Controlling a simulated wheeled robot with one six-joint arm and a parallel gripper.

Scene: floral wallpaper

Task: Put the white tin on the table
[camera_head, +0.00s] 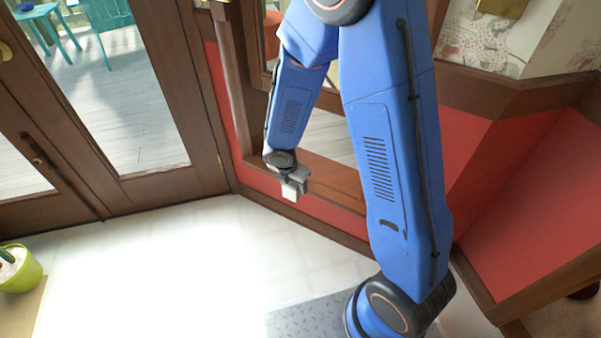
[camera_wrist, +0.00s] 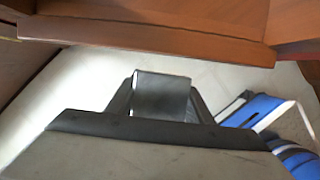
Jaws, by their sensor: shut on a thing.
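My gripper (camera_head: 292,184) hangs at the end of the blue arm, in front of the wooden window sill and red wall. It is shut on a small white tin (camera_head: 290,194), whose lower part shows below the fingers. No table is clearly in view indoors.
Wooden glass doors (camera_head: 88,170) are at the left; teal furniture (camera_head: 100,14) is outside. The white floor (camera_head: 170,270) is open.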

